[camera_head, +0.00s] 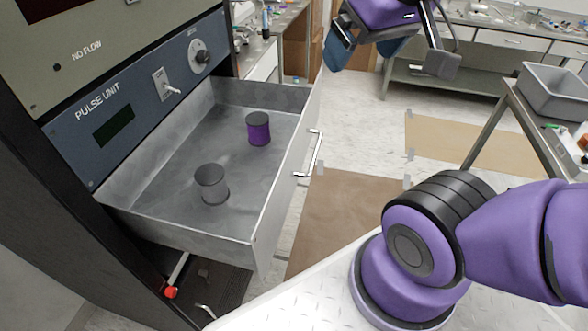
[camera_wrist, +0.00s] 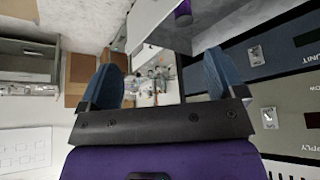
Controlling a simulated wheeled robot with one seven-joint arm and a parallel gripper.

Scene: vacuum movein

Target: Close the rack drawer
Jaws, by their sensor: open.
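The rack drawer (camera_head: 262,235) is pulled out from the rack below the blue PULSE UNIT panel in the head view. Its front carries a metal bar handle (camera_head: 315,153). A dark grey cylinder (camera_head: 211,185) and a purple cylinder with a dark top (camera_head: 258,129) stand upright inside. My gripper (camera_head: 392,52) is open and empty, above and beyond the drawer front, apart from the handle. In the wrist view my gripper (camera_wrist: 160,78) shows two blue fingers spread wide. There, part of the drawer (camera_wrist: 150,25) shows at the top, with a purple cylinder (camera_wrist: 183,13).
A bench (camera_head: 440,82) stands at the back. A table with a grey bin (camera_head: 553,92) stands at the right. Floor with brown mats (camera_head: 345,215) lies clear before the drawer.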

